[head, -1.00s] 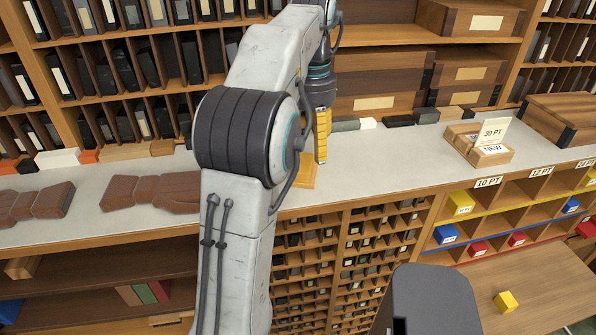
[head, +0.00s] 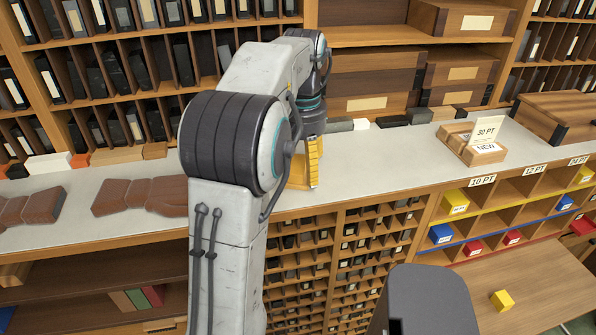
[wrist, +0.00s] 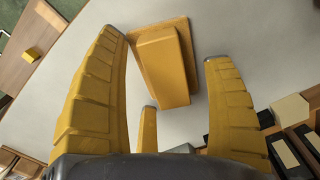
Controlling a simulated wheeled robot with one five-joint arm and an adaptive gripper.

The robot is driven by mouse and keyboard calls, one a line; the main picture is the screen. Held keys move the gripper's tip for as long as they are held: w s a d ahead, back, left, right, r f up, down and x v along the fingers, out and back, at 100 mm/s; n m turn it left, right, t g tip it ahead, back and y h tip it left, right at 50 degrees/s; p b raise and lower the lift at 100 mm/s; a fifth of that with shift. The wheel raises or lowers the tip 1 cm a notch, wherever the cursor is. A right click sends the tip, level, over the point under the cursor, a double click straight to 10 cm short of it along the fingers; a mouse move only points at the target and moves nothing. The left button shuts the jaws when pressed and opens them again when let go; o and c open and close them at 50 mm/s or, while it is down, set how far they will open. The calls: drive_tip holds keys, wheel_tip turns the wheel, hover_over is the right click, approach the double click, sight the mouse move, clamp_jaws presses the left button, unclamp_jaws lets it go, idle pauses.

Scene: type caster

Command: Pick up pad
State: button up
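An orange-yellow block on a flat base plate, which may be the pad (wrist: 163,62), lies on the pale counter in the wrist view. In the head view part of the same orange thing (head: 299,178) shows behind my arm. My gripper (head: 311,163) points down at it from above. In the wrist view my gripper's (wrist: 165,58) yellow fingers are spread apart, with the block in view between and beyond them. Nothing is held. I cannot tell whether any finger touches it. My arm hides part of it in the head view.
Brown padded-looking pieces (head: 140,195) lie on the counter (head: 390,150) at the left. A small box with a "30 PT" card (head: 472,147) stands at the right. Dark blocks (head: 392,121) line the counter's back. Shelves rise behind, with compartments below.

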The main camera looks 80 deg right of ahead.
drive_tip(key=c, duration=1.3)
drive_tip(key=shift+r, duration=0.15)
drive_tip(key=shift+r, duration=0.6)
drive_tip(key=r, duration=0.1)
drive_tip(key=s+r, duration=0.1)
drive_tip(key=r, duration=0.1)
drive_tip(key=shift+s+d+r+p, duration=0.1)
drive_tip(key=shift+s+r+p, duration=0.1)
drive_tip(key=shift+p, duration=0.2)
drive_tip(key=shift+s+d+r+p, duration=0.1)
drive_tip(key=shift+s+r+p, duration=0.7)
drive_tip(key=shift+s, duration=0.9)
drive_tip(key=shift+s+d+r+p, duration=0.15)
drive_tip(key=shift+s+r+p, duration=0.2)
drive_tip(key=shift+s+r, duration=1.15)
drive_tip(key=shift+s+d+r+p, duration=0.1)
drive_tip(key=shift+s+r+p, duration=0.6)
drive_tip(key=shift+s, duration=1.25)
